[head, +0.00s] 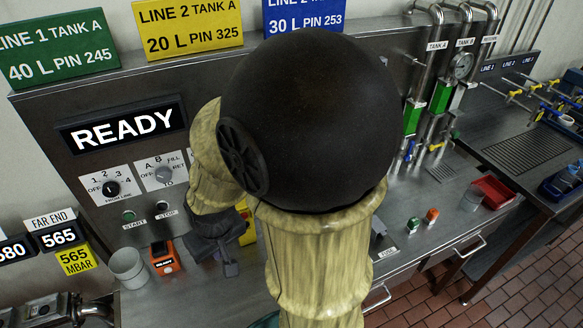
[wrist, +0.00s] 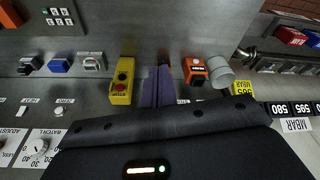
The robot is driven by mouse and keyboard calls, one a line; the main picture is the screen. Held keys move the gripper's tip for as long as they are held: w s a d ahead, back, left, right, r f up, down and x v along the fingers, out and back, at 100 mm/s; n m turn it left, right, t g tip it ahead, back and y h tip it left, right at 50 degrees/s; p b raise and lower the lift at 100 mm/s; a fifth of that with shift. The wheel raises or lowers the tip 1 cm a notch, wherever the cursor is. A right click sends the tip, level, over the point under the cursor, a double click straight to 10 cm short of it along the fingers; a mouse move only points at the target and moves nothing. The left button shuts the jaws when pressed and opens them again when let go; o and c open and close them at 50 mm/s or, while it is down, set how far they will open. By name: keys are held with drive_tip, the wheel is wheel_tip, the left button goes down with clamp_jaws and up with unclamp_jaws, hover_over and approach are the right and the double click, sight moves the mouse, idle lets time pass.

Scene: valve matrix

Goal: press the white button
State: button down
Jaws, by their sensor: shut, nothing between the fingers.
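On the panel at the left of the wrist view, a small white button (wrist: 59,111) sits near a label, and another small pale piece (wrist: 22,112) lies left of it. Which one is the white button I cannot tell for sure. My gripper (wrist: 157,85) is shut and empty, its purple-grey fingers between a yellow box and an orange device, apart from both pale pieces. In the head view my gripper (head: 228,265) is low in front of the panel, beside the START and STOP buttons. My arm hides the panel to its right, and no white button shows there.
A grey cup (head: 127,266) stands left of the orange device. Counter right of my arm has a red tray (head: 494,190).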

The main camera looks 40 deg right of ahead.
drive_tip(key=w+d+f+m+t+h+p, duration=0.2)
drive_tip(key=w+d+f+m, duration=0.15)
drive_tip(key=w+d, duration=0.35)
drive_tip(key=w+d+f+m+t+h+p, duration=0.1)
drive_tip(key=w+d+f+m+h+p, duration=0.2)
drive_tip(key=d, duration=0.7)
drive_tip(key=s+d+f+h, duration=0.2)
drive_tip(key=d+f+h, duration=0.1)
drive_tip(key=d, duration=0.6)
drive_tip(key=s+d+f+t+h, duration=0.1)
drive_tip(key=s+d+f+h, duration=0.1)
drive_tip(key=d, duration=0.8)
drive_tip(key=f+h+p, duration=0.1)
drive_tip(key=h, duration=0.1)
drive_tip(key=shift+h, duration=0.4)
